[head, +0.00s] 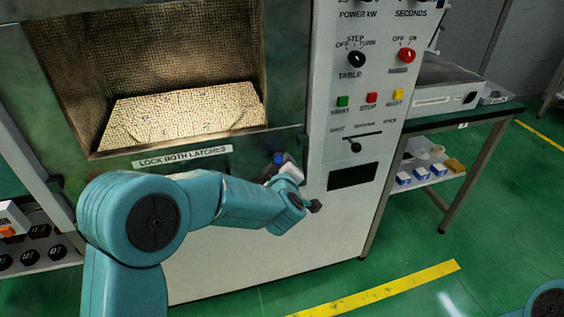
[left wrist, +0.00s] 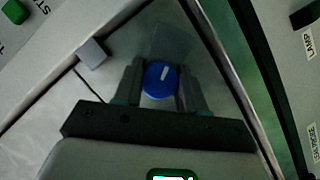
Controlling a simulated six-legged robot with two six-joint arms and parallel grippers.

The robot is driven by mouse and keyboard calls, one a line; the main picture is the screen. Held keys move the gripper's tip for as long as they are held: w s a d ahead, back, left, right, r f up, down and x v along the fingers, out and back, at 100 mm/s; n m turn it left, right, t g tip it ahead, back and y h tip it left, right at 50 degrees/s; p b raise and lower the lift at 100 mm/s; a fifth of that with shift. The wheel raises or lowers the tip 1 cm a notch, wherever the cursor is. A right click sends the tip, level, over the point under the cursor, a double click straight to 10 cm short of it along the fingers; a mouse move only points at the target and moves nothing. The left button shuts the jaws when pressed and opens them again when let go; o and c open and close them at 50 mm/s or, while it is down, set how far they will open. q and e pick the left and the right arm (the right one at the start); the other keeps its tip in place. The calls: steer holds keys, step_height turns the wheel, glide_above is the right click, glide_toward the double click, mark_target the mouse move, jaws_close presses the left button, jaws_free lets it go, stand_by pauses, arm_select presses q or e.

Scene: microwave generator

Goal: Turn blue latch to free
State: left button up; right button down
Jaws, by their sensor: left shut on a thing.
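The blue latch (head: 279,158) is a small round knob low on the right side of the microwave door frame, below the window. In the left wrist view the blue latch (left wrist: 161,80) shows as a blue disc with a white mark near its top. My left gripper (head: 284,170) is at the latch; in the left wrist view its two dark fingers (left wrist: 161,86) stand on either side of the knob and are closed on it. The arm hides part of the latch area in the head view. My right gripper is not in view.
A label reading "LOCK BOTH LATCHES" (head: 183,157) is on the door below the window. The control panel (head: 372,110) with knobs and coloured buttons stands right of the latch. A side table (head: 450,125) is farther right. Green floor is open in front.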

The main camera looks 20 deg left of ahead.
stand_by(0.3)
arm_select(q)
steer(key=o, duration=1.1)
steer(key=shift+w, duration=0.1)
steer(key=shift+c, duration=0.2)
steer(key=v, duration=1.6)
steer(key=shift+s+p, duration=0.25)
steer(key=shift+p, duration=0.05)
